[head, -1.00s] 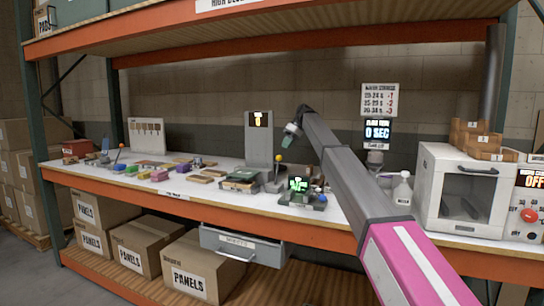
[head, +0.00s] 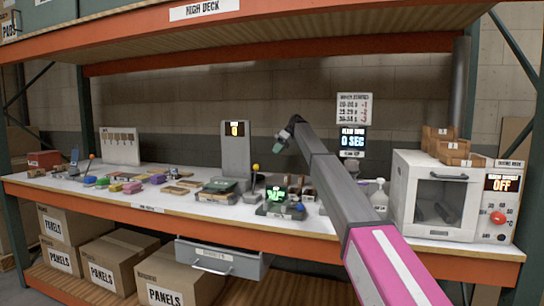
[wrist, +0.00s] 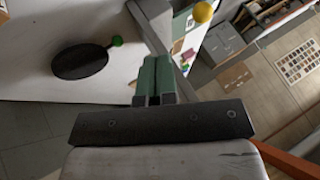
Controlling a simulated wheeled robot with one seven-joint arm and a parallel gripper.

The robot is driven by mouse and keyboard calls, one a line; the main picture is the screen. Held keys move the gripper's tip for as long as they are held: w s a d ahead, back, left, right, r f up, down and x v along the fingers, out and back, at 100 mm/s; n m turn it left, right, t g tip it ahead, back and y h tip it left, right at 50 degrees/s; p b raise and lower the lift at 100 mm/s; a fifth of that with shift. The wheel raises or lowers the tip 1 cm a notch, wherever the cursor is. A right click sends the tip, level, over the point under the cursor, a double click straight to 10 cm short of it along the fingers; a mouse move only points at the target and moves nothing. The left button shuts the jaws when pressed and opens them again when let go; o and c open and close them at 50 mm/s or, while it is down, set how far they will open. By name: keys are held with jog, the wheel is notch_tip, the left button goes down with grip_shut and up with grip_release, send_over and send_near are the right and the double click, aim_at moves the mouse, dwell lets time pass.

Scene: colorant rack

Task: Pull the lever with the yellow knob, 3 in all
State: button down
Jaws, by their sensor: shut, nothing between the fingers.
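The yellow knob (head: 255,168) tops a short lever beside the grey tower (head: 236,150), whose small display reads 0. In the wrist view the yellow knob (wrist: 203,12) shows at the top edge, to the right of the fingers. My gripper (head: 281,141) hangs above the bench, up and to the right of the knob in the head view, apart from it. Its green fingers (wrist: 157,78) are closed together with nothing between them. The lever's lower part is hard to make out.
A device with a green lit screen (head: 276,194) stands right of the lever. A white oven-like box (head: 434,196) and a bottle (head: 379,197) stand further right. Small coloured blocks (head: 133,187) lie left. An orange-edged shelf (head: 270,54) spans above the bench.

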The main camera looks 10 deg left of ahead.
jog(key=s+a+f, duration=0.5)
jog(key=s+f, duration=0.1)
jog(key=s, duration=0.1)
jog(key=shift+a+f, duration=0.15)
jog(key=shift+a, duration=0.25)
jog(key=shift+s, duration=0.1)
jog(key=s+a+r+n+t, duration=0.1)
jog(key=s+n+t, duration=0.1)
jog(key=s+t, duration=0.6)
jog(key=shift+s+r+h, duration=0.15)
jog(key=shift+s+h, duration=0.25)
jog(key=shift+s, duration=2.45)
